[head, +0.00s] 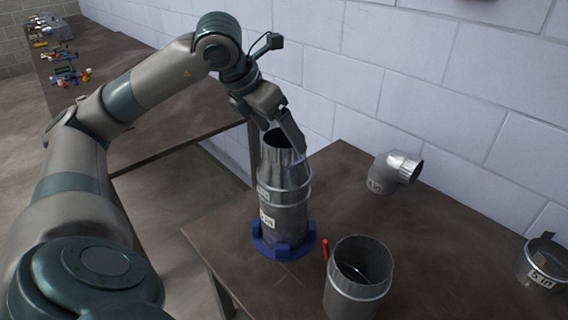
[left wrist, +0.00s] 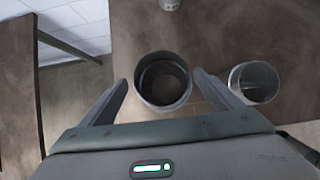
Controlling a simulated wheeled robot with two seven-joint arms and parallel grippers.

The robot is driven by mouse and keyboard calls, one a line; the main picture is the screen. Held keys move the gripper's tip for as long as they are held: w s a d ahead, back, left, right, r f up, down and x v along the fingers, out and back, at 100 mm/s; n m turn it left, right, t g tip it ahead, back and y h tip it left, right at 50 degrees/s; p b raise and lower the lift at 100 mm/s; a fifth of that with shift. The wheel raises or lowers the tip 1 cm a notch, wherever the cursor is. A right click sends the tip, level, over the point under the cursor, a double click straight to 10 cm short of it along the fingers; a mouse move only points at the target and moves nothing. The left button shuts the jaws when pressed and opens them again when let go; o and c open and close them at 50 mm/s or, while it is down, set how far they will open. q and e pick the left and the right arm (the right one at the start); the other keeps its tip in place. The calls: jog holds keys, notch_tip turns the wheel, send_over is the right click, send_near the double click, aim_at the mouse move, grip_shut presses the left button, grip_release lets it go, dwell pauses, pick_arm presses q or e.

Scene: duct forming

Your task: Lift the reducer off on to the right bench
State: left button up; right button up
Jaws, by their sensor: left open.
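The reducer (head: 284,172) is a metal piece with a narrower, tapered top. It stands upright on a labelled metal duct (head: 288,219) set in a blue base ring (head: 284,248) on the right bench (head: 222,231). My left gripper (head: 282,136) is over the reducer's top, pointing down, with its jaws open. In the left wrist view the reducer's round mouth (left wrist: 163,105) lies between the two spread fingers (left wrist: 161,82), with a gap visible on each side. Contact is not clear. My right gripper is not in view.
An open metal cylinder (head: 357,282) stands at the bench front, with a red marker-like item (head: 325,250) beside it. A metal elbow (head: 392,172) lies near the wall. A labelled can-like piece (head: 543,263) stands at far right. Bare bench lies between them.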

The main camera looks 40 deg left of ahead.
aim_at(284, 139)
pick_arm(q)
jog(key=shift+p+x, duration=0.3)
jog(key=shift+x, duration=0.65)
jog(key=shift+w+d+f, duration=0.1)
jog(key=shift+w+f, duration=0.2)
jog(key=shift+f, duration=0.3)
jog(key=shift+c, duration=0.3)
jog(key=c, duration=1.3)
